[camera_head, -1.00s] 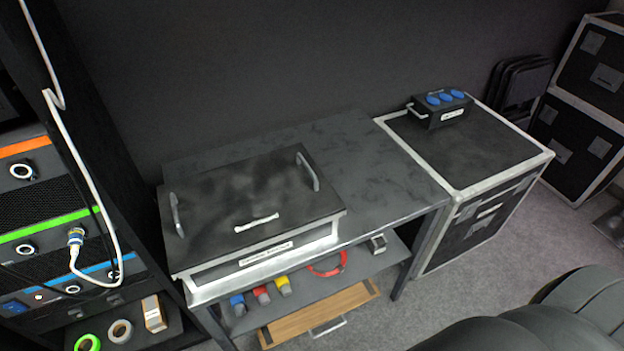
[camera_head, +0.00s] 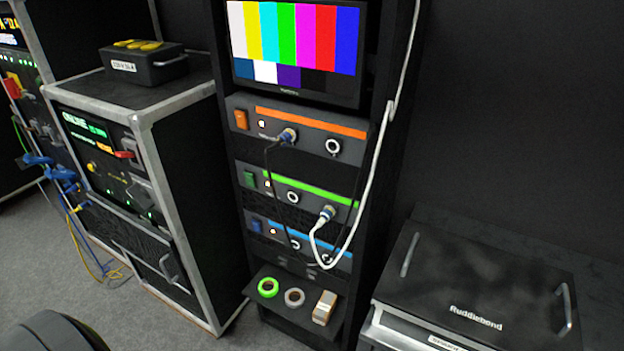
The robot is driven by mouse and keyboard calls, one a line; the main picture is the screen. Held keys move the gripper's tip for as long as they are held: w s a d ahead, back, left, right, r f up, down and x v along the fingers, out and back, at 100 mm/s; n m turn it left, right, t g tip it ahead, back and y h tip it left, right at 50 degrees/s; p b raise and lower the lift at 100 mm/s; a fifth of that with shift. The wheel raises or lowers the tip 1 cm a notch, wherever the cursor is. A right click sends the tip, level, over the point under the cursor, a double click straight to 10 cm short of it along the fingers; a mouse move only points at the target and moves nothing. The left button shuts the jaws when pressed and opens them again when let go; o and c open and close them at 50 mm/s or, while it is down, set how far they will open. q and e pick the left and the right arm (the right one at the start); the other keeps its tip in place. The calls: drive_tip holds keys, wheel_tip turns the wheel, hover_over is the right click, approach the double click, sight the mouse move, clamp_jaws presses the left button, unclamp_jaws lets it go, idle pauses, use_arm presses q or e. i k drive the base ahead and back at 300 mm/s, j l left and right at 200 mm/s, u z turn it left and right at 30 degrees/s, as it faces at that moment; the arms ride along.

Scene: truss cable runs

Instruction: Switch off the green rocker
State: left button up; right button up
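A black rack (camera_head: 378,200) stands in the middle of the head view with three units, striped orange, green and blue. The green rocker (camera_head: 249,180) sits at the left end of the green-striped unit (camera_head: 300,195). It is too small to tell which side is pressed in. A white cable is plugged into this unit's right socket (camera_head: 327,212). An orange rocker (camera_head: 241,119) is above it and a blue rocker (camera_head: 254,224) below. Neither of my grippers shows in the view.
A monitor with colour bars (camera_head: 293,45) tops the rack. A shelf (camera_head: 285,315) below holds tape rolls and a small block. A flight case (camera_head: 190,200) with a black box (camera_head: 143,64) stands left. A lidded case (camera_head: 480,275) stands right. Cables hang before the units.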

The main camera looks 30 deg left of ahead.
sight(248, 177)
drive_tip(key=u, duration=1.35)
